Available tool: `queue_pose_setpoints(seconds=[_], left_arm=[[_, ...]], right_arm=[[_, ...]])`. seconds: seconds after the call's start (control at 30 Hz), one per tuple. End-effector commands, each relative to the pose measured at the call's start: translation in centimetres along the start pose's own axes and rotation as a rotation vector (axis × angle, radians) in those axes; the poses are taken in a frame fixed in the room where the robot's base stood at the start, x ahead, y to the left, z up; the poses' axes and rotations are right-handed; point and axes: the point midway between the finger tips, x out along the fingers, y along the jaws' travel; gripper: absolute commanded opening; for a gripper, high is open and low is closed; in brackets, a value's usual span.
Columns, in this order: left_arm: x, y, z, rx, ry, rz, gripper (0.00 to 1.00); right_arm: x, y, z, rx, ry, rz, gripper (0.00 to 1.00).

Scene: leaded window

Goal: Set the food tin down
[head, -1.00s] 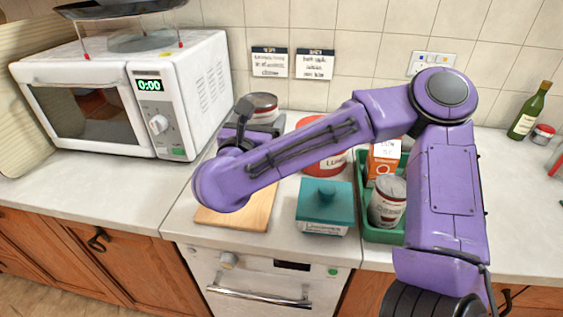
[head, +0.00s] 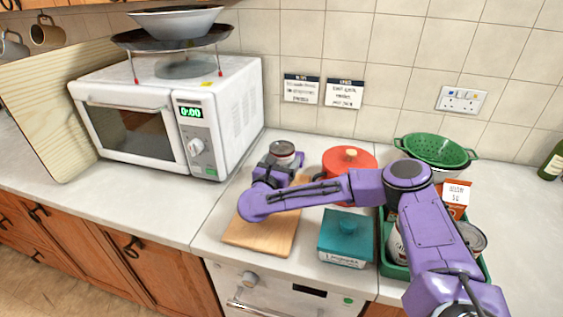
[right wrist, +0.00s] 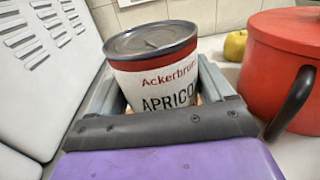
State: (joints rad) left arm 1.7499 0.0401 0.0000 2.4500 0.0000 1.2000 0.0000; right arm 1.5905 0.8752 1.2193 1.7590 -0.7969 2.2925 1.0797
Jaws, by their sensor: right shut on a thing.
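The food tin (head: 283,154), with a red and white label reading "APRICO", is held upright in my right gripper (head: 281,168). In the right wrist view the tin (right wrist: 155,78) stands between the two grey fingers, which are shut on it. Its lower part is hidden by the gripper. In the head view it is behind the wooden board (head: 255,236), between the microwave (head: 235,115) and the red pot (head: 348,158). I cannot tell whether its base touches the surface. My left gripper is not in view.
A teal box (head: 345,238) stands right of the board. A green crate (head: 394,271) with tins and a carton is partly hidden by my arm. A green colander (head: 436,148) is behind it. A yellow apple (right wrist: 236,45) sits near the pot. Counter before the microwave (head: 150,205) is clear.

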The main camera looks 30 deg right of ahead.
Motion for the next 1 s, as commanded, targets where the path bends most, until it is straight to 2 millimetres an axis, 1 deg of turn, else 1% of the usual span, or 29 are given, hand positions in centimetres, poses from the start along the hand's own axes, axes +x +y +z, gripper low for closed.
queue_pose_setpoints(seconds=[0.03, 0.1, 0.33, 0.47, 0.5, 0.53, 0.73, 0.83, 0.97, 1.0], left_arm=[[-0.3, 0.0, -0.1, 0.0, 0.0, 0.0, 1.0], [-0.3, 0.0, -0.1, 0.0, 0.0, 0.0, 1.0], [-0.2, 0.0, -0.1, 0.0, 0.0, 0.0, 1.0], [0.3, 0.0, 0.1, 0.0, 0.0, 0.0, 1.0], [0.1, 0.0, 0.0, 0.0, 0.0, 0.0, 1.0], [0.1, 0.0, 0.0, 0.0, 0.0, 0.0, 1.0], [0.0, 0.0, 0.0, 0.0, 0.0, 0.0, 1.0], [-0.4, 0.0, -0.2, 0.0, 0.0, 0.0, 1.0], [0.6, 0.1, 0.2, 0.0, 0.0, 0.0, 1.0], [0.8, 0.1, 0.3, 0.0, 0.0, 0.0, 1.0]], right_arm=[[0.0, 0.1, -0.5, -0.001, -0.001, 0.001, 0.31], [-0.1, 0.1, -1.0, 0.002, -0.002, 0.002, 0.31], [-0.1, 0.1, -1.1, 0.003, -0.003, 0.002, 0.31], [-0.1, 0.0, -1.6, 0.003, -0.003, 0.002, 0.31], [-0.1, 0.0, -1.5, 0.001, -0.001, 0.001, 0.94], [-0.1, 0.0, -1.5, 0.001, -0.001, 0.001, 1.0], [-0.1, 0.0, -1.4, 0.001, -0.001, 0.001, 1.0], [-0.3, 0.0, -1.0, 0.001, -0.001, 0.002, 1.0], [-2.9, 0.2, -1.3, 0.004, -0.004, 0.007, 1.0], [-4.1, 0.2, -1.3, 0.004, -0.005, 0.008, 1.0]])
